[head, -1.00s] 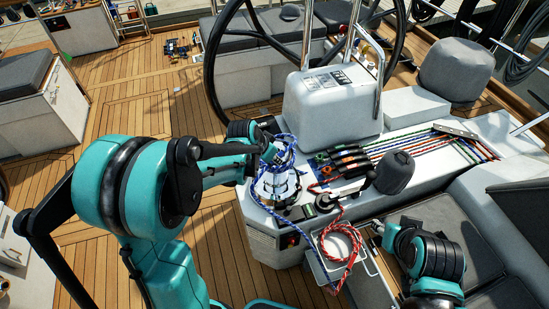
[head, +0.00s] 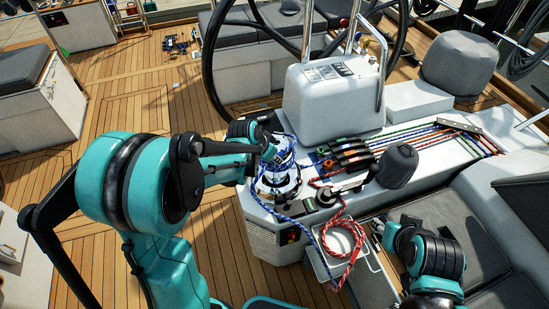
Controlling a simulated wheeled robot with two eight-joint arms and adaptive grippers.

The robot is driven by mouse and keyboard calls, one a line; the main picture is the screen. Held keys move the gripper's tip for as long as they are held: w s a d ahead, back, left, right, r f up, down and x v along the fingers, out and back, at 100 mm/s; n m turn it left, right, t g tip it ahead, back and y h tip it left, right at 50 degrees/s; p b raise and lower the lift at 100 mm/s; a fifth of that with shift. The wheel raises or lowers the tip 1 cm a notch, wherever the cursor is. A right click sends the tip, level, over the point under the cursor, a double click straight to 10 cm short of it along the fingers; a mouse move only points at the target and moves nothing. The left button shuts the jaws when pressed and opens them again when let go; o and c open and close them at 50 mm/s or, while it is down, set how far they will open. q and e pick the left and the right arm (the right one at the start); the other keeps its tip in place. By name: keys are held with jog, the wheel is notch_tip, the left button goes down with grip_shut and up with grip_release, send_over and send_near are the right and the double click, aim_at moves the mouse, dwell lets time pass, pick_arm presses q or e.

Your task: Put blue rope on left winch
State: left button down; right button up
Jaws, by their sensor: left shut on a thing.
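The blue rope (head: 286,157) is bunched in loops at the top of the silver left winch (head: 277,183), on the near left corner of the white console. My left gripper (head: 271,150) reaches in from the left just above the winch and is shut on the blue rope. Its fingertips are small and partly hidden, and I cannot tell how many turns lie around the drum. My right gripper (head: 378,227) is low at the right, by the tray, with its fingers hard to make out.
A coiled red rope (head: 343,240) hangs over a wire-edged tray (head: 372,262) right of the winch. A black-capped winch (head: 397,165) and several clutches (head: 350,158) stand on the console. The steering wheel (head: 212,75) rises behind. The wooden deck at left is open.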

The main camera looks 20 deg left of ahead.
notch_tip(320, 180, down, 7)
jog(key=b, duration=0.6)
jog(key=shift+b, duration=0.3)
jog(key=shift+f, duration=0.1)
dwell(0.3)
